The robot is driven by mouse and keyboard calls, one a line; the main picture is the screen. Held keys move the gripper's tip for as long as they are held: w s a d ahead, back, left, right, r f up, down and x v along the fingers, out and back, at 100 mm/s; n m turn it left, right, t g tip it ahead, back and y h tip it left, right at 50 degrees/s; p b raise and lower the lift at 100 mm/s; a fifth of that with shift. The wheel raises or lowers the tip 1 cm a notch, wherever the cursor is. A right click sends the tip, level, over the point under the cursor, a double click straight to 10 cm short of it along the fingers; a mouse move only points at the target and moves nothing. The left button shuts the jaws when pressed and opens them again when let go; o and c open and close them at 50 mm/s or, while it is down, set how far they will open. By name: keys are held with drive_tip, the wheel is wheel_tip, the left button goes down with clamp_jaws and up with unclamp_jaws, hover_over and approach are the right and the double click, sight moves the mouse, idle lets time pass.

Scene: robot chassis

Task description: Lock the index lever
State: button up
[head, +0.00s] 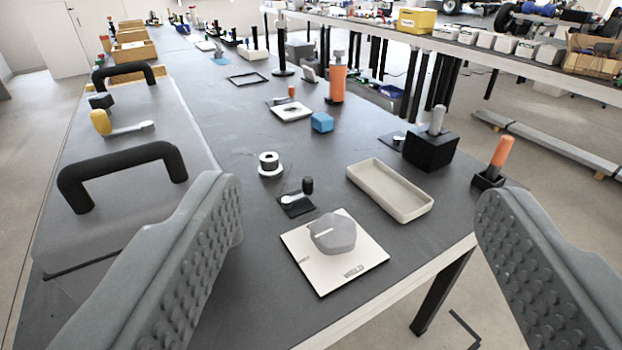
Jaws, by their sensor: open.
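My gripper (360,205) is open and empty, its two grey studded fingers wide apart above the dark bench. Between them in the view a small lever (297,197) with a silver arm and an upright black knob sits on a black base plate. Another lever (128,129) with a yellow knob and a metal arm lies on the grey panel at the left. No label shows which one is the index lever.
A beige tray (425,210), a black block (440,152) with a grey pin and an orange-handled piece (500,150) stand right. A white spool (269,165) and blue block (322,122) are farther back. Two black handles (115,172) (124,70) rise from the left panel.

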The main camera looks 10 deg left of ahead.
drive_tip(key=shift+w+f, duration=0.1)
drive_tip(key=shift+w, duration=0.25)
drive_tip(key=c, duration=0.3)
drive_tip(key=shift+m+g, duration=0.3)
drive_tip(key=shift+g, duration=0.6)
drive_tip(key=x, duration=0.4)
drive_tip(key=shift+w+d+f, duration=0.1)
drive_tip(key=shift+d+f, duration=0.2)
drive_tip(key=shift+d, duration=0.05)
clamp_jaws()
drive_tip(key=w+d+f+g+y, duration=0.1)
drive_tip(key=w+f+g, duration=0.2)
drive_tip(key=w+f, duration=0.3)
drive_tip(key=w+d+f+m+g+y, duration=0.1)
drive_tip(key=w+f+g, duration=0.2)
drive_tip(key=w, duration=0.9)
drive_tip(key=w+d+f+g+y, duration=0.1)
drive_tip(key=w+f+g+y, duration=0.1)
drive_tip(key=w+f, duration=0.7)
drive_tip(key=shift+d+m+g, duration=0.3)
drive_tip(key=shift+d+g, duration=0.05)
drive_tip(key=shift+g, duration=0.35)
drive_tip(key=shift+f, duration=0.1)
